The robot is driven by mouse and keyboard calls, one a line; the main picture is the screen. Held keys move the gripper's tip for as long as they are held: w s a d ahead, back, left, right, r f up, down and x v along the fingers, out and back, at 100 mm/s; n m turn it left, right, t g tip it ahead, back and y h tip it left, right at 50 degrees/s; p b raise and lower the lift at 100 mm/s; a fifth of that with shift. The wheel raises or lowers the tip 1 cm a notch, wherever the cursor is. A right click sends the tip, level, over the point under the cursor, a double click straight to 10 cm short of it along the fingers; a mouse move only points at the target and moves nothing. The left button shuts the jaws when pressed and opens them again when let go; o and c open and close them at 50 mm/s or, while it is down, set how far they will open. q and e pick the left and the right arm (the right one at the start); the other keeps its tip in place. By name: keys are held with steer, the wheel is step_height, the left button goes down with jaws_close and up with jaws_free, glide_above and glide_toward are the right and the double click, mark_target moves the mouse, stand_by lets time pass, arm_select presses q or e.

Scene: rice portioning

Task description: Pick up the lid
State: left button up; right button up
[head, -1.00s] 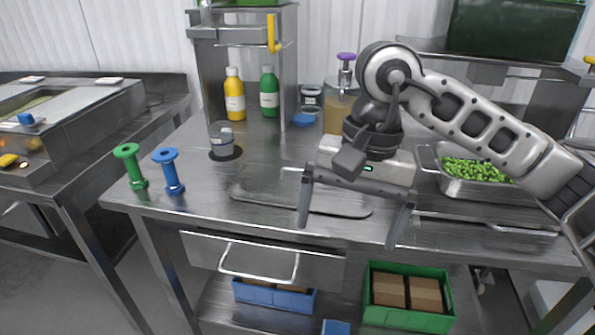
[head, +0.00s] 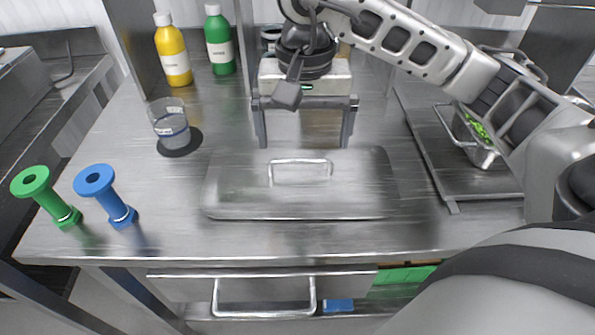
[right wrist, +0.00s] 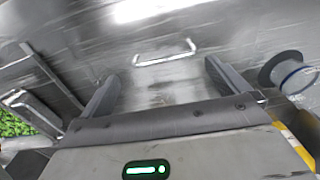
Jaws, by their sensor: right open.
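The lid (head: 235,187) is a flat steel plate with a raised bar handle (head: 300,163), lying on the steel table. My right gripper (head: 304,142) is open and empty, just beyond the lid's far edge in the head view, with its fingers pointing down. In the right wrist view the lid's handle (right wrist: 164,53) shows ahead, between and beyond the open fingers (right wrist: 160,83). The gripper appears apart from the handle. My left gripper is not in view.
A clear cup (head: 170,127) on a dark round mat, a green spool (head: 48,197) and a blue spool (head: 106,197) stand left of the lid. Yellow (head: 173,52) and green (head: 220,42) bottles stand behind. A steel pan of green pieces (head: 478,128) is at right.

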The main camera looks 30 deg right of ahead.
mark_target(300, 160)
steer(key=shift+w+f+p, duration=0.15)
steer(key=shift+f+p, duration=0.15)
steer(key=shift+f, duration=1.4)
steer(key=shift+w+f+p, duration=0.15)
steer(key=shift+f+p, duration=0.1)
steer(key=shift+f, duration=1.45)
steer(key=shift+a, duration=0.1)
steer(key=c, duration=0.9)
steer(key=shift+c, duration=0.3)
steer(key=shift+r, duration=0.15)
